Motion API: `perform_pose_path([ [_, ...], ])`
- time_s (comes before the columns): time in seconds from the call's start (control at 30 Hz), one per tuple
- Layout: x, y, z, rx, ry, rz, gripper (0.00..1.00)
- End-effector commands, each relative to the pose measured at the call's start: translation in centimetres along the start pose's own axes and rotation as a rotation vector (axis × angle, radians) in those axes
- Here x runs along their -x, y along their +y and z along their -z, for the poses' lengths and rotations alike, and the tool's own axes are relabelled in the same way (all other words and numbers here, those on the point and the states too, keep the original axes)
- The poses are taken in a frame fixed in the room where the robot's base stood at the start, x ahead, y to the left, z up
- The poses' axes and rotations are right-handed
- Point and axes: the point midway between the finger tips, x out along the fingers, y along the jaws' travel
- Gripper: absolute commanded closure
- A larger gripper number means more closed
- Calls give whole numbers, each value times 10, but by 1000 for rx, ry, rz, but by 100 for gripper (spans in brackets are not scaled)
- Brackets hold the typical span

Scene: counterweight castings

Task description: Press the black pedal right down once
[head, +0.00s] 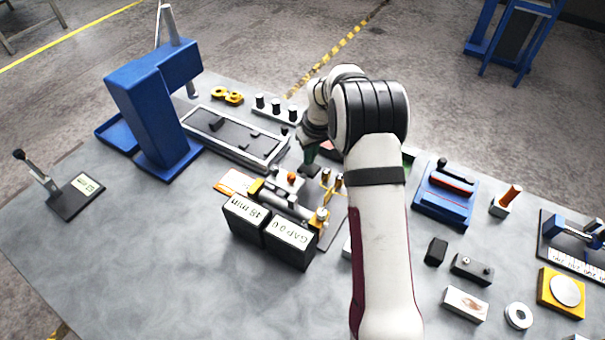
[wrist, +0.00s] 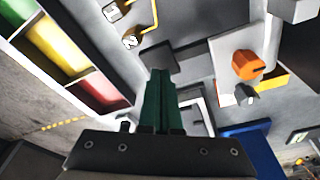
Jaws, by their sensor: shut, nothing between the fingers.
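My gripper (head: 308,160) is shut and empty, its dark green fingers pointing down. In the wrist view the closed fingers (wrist: 158,88) end at the near edge of a dark grey, flat-topped block (wrist: 160,58), which looks like the pedal. In the head view a small dark pad (head: 313,172), likely the same pedal, shows just below the fingertips. I cannot tell whether the fingertips touch it or hover slightly above it, nor how far down it sits. The fingers hide part of it in the wrist view.
An orange knob (wrist: 247,65) on a pale plate is right of the fingers. Brass fittings (head: 325,183) stand close by, with two black labelled blocks (head: 290,242) in front. Coloured bins (wrist: 62,50) are left in the wrist view. A blue press (head: 150,100) stands back left; the front-left table is clear.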

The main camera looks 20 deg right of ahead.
Motion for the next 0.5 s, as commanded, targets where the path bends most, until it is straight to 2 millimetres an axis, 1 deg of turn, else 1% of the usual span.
perform_pose_path([
  [0.5, -21, 0, -4, -1, -1, 1, 100],
])
